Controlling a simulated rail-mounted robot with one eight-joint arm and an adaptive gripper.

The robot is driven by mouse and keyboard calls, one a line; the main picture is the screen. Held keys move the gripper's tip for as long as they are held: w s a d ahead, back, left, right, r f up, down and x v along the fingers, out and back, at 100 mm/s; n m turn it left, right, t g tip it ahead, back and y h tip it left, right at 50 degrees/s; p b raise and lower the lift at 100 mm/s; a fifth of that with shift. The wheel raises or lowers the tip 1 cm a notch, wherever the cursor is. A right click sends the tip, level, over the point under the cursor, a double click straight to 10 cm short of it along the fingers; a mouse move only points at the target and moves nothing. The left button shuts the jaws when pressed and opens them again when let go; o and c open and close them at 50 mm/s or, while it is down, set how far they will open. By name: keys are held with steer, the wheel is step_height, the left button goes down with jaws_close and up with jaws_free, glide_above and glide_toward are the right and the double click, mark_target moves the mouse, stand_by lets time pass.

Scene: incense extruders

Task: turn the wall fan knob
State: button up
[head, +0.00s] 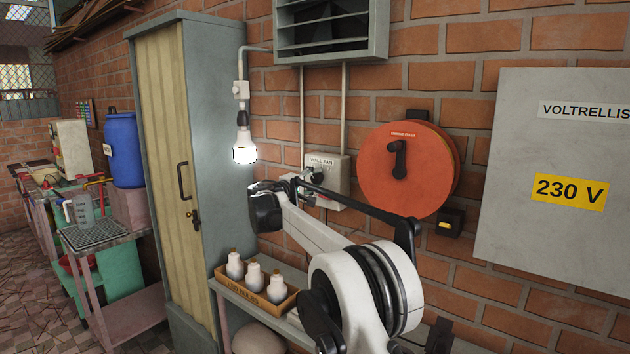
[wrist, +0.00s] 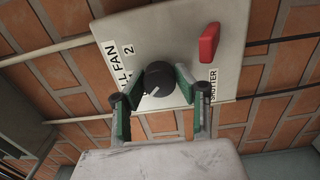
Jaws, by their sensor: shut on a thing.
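The wall fan control box (head: 338,166) is a pale box on the brick wall, with a wall fan label at its top. In the wrist view its face (wrist: 138,35) fills the upper middle. The round black wall fan knob (wrist: 157,82) has a light pointer line, and the number 2 is printed near it. My gripper (wrist: 160,88) has its two green-and-black fingers on either side of the knob, shut on it. In the head view my gripper (head: 305,183) reaches the box and partly hides the knob.
A red switch (wrist: 209,42) sits beside the knob on the box. A lit bulb (head: 244,148) hangs left of my gripper. An orange reel (head: 405,185) is on the wall to the right. A tray of bulbs (head: 262,300) sits below on a shelf.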

stand_by(0.4)
steer(key=o, duration=1.2)
steer(key=shift+c, duration=0.2)
steer(key=shift+s, duration=0.1)
steer(key=v, duration=1.2)
steer(key=shift+f, duration=0.1)
